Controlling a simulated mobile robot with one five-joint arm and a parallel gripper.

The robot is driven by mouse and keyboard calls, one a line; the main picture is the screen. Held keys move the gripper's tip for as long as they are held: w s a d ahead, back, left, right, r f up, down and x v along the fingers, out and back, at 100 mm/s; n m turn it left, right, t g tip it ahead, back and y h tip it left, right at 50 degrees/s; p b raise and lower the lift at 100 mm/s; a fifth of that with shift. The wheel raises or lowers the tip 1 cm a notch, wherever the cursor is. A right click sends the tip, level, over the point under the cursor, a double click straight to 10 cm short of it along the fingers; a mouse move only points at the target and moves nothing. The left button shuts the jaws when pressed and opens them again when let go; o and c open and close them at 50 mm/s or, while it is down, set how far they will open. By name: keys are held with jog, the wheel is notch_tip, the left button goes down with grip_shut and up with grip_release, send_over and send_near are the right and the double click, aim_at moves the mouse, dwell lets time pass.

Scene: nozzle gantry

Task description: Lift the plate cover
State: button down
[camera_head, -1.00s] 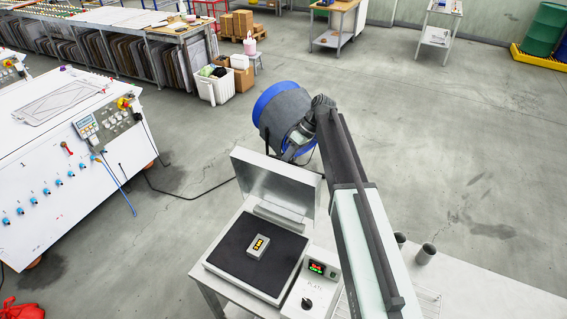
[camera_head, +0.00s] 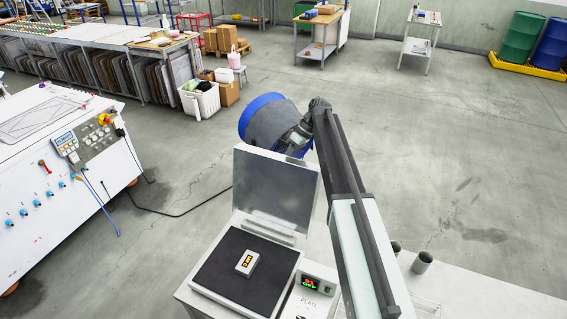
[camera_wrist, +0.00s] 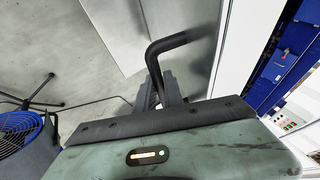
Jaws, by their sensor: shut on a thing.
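The plate cover (camera_head: 275,188) is a grey metal lid. In the head view it stands raised at the back of the dark plate (camera_head: 235,275), its inner face showing. A small block with a yellow-and-black label (camera_head: 247,263) lies on the plate. In the wrist view the cover's pale panel (camera_wrist: 115,30) carries a bent black handle (camera_wrist: 168,45). My gripper (camera_wrist: 165,92) is shut on this handle. In the head view my arm reaches past the cover's right side, and the fingertips are hidden behind the cover.
A control box with a lit display (camera_head: 316,288) sits right of the plate. Dark cups (camera_head: 423,262) stand on the bench further right. A blue fan (camera_head: 262,115) stands behind the cover. A white machine (camera_head: 60,190) is at left. Open floor lies behind and right.

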jog(key=shift+w+d+f, duration=0.15)
jog(key=shift+w+d, duration=0.15)
jog(key=c, duration=1.6)
grip_release()
jog(key=shift+w, duration=0.1)
jog(key=shift+o, duration=0.7)
jog(key=shift+w+d+f, duration=0.15)
jog(key=shift+w+f, duration=0.1)
jog(key=shift+w, duration=0.05)
jog(key=shift+s, duration=0.15)
jog(key=shift+r, duration=0.1)
jog(key=shift+r, duration=0.1)
jog(key=p+v, duration=0.6)
jog(key=v, duration=0.1)
jog(key=shift+r, duration=0.25)
